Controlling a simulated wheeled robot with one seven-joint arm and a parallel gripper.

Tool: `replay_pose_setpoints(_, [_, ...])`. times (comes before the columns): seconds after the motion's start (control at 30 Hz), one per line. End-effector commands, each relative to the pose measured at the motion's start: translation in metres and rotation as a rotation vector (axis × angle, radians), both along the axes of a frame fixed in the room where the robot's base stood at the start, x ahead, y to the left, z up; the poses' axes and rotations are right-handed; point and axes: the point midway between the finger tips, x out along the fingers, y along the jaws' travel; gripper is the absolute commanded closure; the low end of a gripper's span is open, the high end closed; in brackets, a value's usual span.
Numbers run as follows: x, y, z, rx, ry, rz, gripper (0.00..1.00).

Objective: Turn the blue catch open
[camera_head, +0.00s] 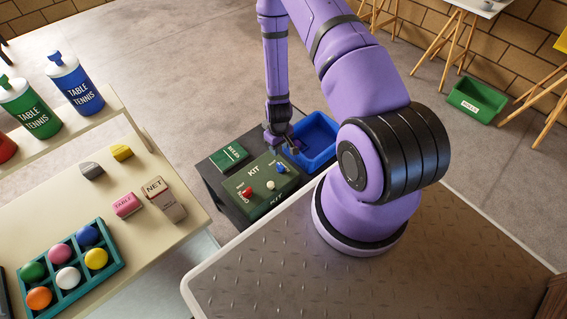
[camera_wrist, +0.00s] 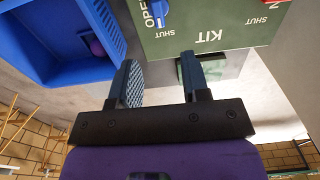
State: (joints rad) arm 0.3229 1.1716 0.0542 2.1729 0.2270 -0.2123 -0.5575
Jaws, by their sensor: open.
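The dark green kit box (camera_head: 262,203) stands on a dark stand, with small catches on its lid. The lid also shows in the wrist view (camera_wrist: 230,28). The blue catch (camera_wrist: 159,12) is at the top edge of the wrist view, partly cut off, with OPEN lettering to its left and SHUT below. I cannot tell its exact turn. In the head view a small blue part (camera_head: 281,168) shows near the box's far edge. My gripper (camera_head: 289,147) is by that edge. In the wrist view my gripper (camera_wrist: 159,78) is open and empty, its fingers apart from the catch.
A red catch (camera_head: 247,192) and a white catch (camera_head: 270,184) sit on the same lid. A blue open bin (camera_head: 331,152) stands right beside the box. A green RULES booklet (camera_head: 229,156) lies to the left. A cream table with balls is farther left.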

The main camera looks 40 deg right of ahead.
Motion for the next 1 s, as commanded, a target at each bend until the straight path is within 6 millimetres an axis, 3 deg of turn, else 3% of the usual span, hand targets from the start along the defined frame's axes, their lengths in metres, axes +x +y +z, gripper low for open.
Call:
replay_pose_setpoints(0.27, [-0.006, 0.0, -0.02, 0.0, 0.007, 0.001, 0.57])
replay_pose_setpoints(0.7, [-0.006, 0.0, -0.088, 0.0, 0.007, -0.001, 0.57])
replay_pose_setpoints(1.0, [-0.005, 0.0, -0.114, -0.001, 0.005, 0.0, 0.57])
